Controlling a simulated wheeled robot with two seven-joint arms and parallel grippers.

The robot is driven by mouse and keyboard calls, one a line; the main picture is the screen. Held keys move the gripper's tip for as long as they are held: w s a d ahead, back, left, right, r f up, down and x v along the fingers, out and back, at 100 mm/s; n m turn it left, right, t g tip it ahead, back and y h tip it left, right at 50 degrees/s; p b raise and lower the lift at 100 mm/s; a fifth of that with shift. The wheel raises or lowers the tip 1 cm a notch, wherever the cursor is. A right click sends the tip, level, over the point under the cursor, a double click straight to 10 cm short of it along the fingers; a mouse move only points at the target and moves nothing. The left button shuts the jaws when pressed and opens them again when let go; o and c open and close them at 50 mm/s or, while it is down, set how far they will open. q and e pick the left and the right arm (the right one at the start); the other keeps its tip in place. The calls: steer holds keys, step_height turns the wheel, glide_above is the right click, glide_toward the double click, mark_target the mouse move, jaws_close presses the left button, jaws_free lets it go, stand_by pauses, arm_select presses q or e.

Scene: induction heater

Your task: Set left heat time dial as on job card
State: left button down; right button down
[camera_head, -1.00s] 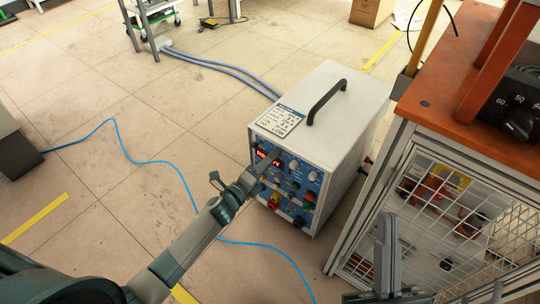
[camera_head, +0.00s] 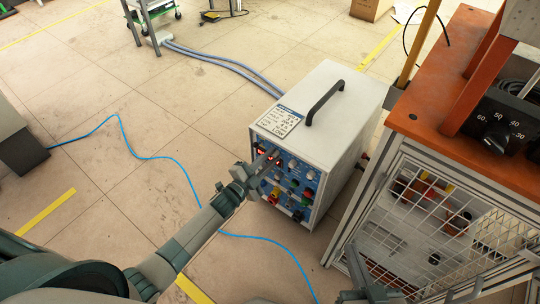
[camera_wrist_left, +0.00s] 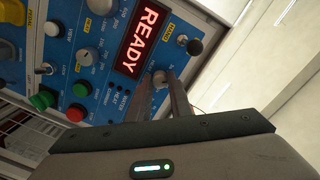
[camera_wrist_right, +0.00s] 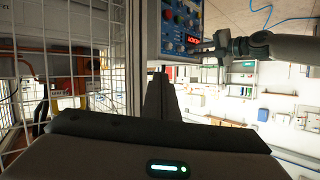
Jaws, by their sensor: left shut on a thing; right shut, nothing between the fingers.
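The induction heater (camera_head: 345,110) is a white box with a black top handle and a blue front panel (camera_head: 300,180). The job card (camera_head: 279,121) lies on its top; its small print is hard to read, though its last line seems to say LOW. My left gripper (camera_head: 267,162) is at the panel's upper left. In the left wrist view, its fingers (camera_wrist_left: 161,88) are shut on a small grey dial (camera_wrist_left: 159,77) beside the red READY display (camera_wrist_left: 137,38). The dial's label and pointer are not readable. My right gripper (camera_wrist_right: 157,78) is shut and empty, apart from the heater.
A wire-mesh cage (camera_head: 430,215) under an orange-topped bench (camera_head: 440,100) stands to the right, close to my right gripper. A blue cable (camera_head: 165,159) crosses the floor.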

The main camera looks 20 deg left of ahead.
arm_select(q)
steer(key=n+p, duration=0.1)
steer(key=n, duration=0.2)
steer(key=shift+n, duration=0.3)
steer(key=shift+n+p, duration=0.35)
steer(key=shift+n, duration=1.05)
arm_select(e)
steer(key=s+d+f+g+h, duration=0.1)
steer(key=s+d+f+g, duration=0.1)
steer(key=s+f+g, duration=0.2)
steer(key=shift+d+f, duration=0.3)
steer(key=shift+f, duration=0.6)
steer(key=shift+s, duration=0.1)
arm_select(q)
steer(key=c, duration=1.6)
jaws_free()
steer(key=shift+f, duration=0.1)
steer(key=shift+s+a, duration=0.1)
steer(key=shift+s, duration=0.05)
